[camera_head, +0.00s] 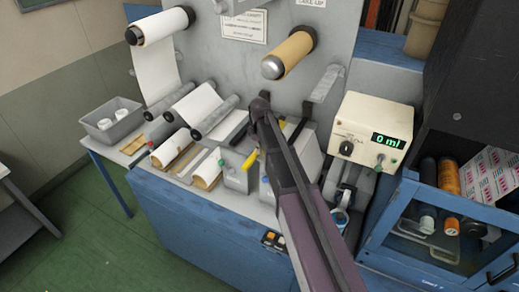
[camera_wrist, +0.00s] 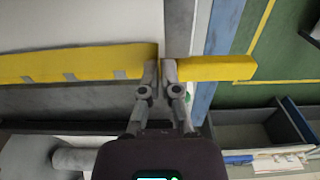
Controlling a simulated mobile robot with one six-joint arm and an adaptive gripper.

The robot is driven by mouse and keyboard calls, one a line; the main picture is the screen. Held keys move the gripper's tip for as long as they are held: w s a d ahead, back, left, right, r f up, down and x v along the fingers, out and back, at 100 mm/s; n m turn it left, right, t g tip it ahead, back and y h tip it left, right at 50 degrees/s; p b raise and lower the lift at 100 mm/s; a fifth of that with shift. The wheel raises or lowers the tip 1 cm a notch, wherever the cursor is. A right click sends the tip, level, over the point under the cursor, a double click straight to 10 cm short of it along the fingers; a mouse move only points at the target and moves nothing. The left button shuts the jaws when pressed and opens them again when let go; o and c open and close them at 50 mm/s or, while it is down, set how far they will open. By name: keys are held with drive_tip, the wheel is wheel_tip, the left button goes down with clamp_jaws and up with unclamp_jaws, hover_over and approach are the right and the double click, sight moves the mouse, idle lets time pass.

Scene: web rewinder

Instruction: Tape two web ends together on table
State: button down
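A white web (camera_head: 157,72) hangs from the upper left roller. White web (camera_head: 196,105) also runs over the lower rollers onto the table. Other white and brown web pieces (camera_head: 205,172) lie at the front; I cannot make out two separate ends or any tape. My gripper (camera_head: 260,103) is at the machine's middle, partly hidden by my arm. In the wrist view my gripper (camera_wrist: 161,66) has its fingertips close together, with yellow bar-like parts (camera_wrist: 215,68) on both sides. I cannot tell whether anything is between the fingers. Yellow also shows beside my arm (camera_head: 250,160).
A brown core (camera_head: 288,55) sits on the upper right roller. A cream box (camera_head: 372,135) with a display reading 0 ml stands right of my arm. A grey bin (camera_head: 112,120) is at left. A blue cabinet (camera_head: 430,225) and dark housing border the right. Green floor is open at left.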

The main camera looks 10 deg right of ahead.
drive_tip(key=shift+f, duration=0.2)
idle(0.6)
drive_tip(key=c, duration=0.8)
unclamp_jaws()
drive_tip(key=shift+r, duration=0.1)
